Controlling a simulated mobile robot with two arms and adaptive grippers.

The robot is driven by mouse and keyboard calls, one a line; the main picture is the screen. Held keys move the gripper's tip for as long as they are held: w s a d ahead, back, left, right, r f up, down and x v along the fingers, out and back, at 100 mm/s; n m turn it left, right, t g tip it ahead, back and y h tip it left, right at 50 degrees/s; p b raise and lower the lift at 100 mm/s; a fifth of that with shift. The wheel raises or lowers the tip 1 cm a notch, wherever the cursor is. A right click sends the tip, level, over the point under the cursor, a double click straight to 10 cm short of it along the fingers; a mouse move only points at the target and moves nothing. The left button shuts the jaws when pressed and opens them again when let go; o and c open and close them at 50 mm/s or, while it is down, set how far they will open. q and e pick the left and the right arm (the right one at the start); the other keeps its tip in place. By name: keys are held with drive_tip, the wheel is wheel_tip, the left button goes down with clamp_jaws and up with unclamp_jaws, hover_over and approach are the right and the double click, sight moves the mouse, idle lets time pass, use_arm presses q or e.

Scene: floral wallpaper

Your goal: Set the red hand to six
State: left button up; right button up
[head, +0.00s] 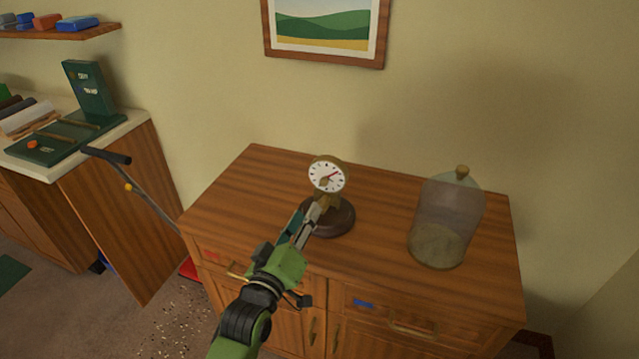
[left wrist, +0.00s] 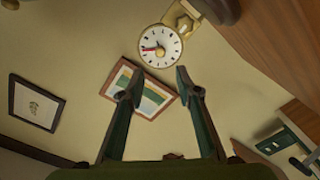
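A round white dial (head: 327,172) with a brass rim and dark marks stands on a brass support above a round dark wooden base (head: 340,220). In the head view its red hand (head: 333,175) points to the picture's upper right. The dial (left wrist: 160,46) also shows in the left wrist view, rotated, with the red hand (left wrist: 150,48) pointing left and a brass knob at its centre. My left gripper (head: 317,207) is just in front of and below the dial. In the left wrist view the left gripper (left wrist: 157,82) is open and empty, its fingers apart below the dial. My right gripper is out of view.
The dial stands on a wooden cabinet (head: 245,195). A glass jar (head: 445,220) with a cork stands to its right. A framed picture (head: 325,30) hangs behind. A counter with a green device (head: 90,95) is at the left. The cabinet top's left side is clear.

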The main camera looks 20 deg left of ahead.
sight(323, 185)
use_arm(q)
drive_tip(key=w, duration=0.6)
drive_tip(key=w+p, duration=0.1)
drive_tip(key=w, duration=0.5)
drive_tip(key=shift+d, duration=0.2)
clamp_jaws()
